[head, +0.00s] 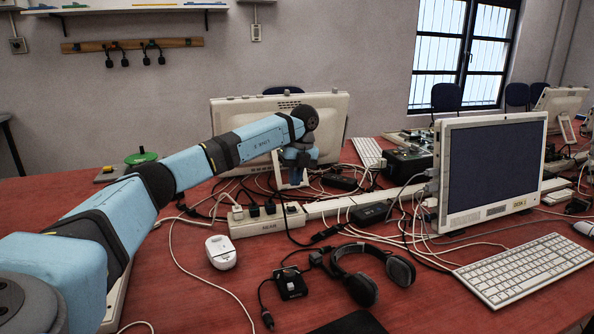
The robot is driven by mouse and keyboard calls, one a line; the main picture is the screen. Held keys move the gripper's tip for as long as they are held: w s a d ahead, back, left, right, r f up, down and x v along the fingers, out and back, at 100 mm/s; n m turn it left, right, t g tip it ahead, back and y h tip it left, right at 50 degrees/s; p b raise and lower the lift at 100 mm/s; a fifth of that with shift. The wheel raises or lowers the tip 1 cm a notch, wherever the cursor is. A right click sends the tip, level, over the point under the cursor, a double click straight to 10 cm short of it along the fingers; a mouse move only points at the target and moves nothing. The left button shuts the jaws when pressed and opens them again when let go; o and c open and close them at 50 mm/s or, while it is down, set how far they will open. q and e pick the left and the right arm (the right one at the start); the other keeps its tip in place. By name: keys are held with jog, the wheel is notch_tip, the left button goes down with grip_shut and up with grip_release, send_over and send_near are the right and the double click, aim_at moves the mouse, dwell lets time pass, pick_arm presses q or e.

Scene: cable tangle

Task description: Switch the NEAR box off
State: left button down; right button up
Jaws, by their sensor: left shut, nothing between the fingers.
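The NEAR box (262,228), a long white power strip with a label on its front face, lies on the red table in the middle of the view. Several black plugs and a white plug sit along its top. A small dark part, perhaps its switch (291,209), is at its right end; its position cannot be read. My left gripper (297,180) is above and behind the box's right end, pointing down. Its fingers are small and dark here, and it is shut and empty, apart from the box. My right gripper is out of view.
A second white strip (345,204) runs behind to the right among tangled cables (410,215). A monitor (490,170), keyboard (524,269), headphones (364,285), white mouse (221,252) and small black device (290,283) surround it. A rear-facing monitor (228,118) stands behind my arm.

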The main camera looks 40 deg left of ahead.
aim_at(290, 207)
pick_arm(q)
jog(key=f, duration=0.2)
jog(key=f+b, duration=0.1)
jog(key=f, duration=0.1)
jog(key=s+f+b, duration=0.1)
jog(key=f, duration=0.1)
jog(key=shift+a+f, duration=0.25)
jog(key=shift+f, duration=0.15)
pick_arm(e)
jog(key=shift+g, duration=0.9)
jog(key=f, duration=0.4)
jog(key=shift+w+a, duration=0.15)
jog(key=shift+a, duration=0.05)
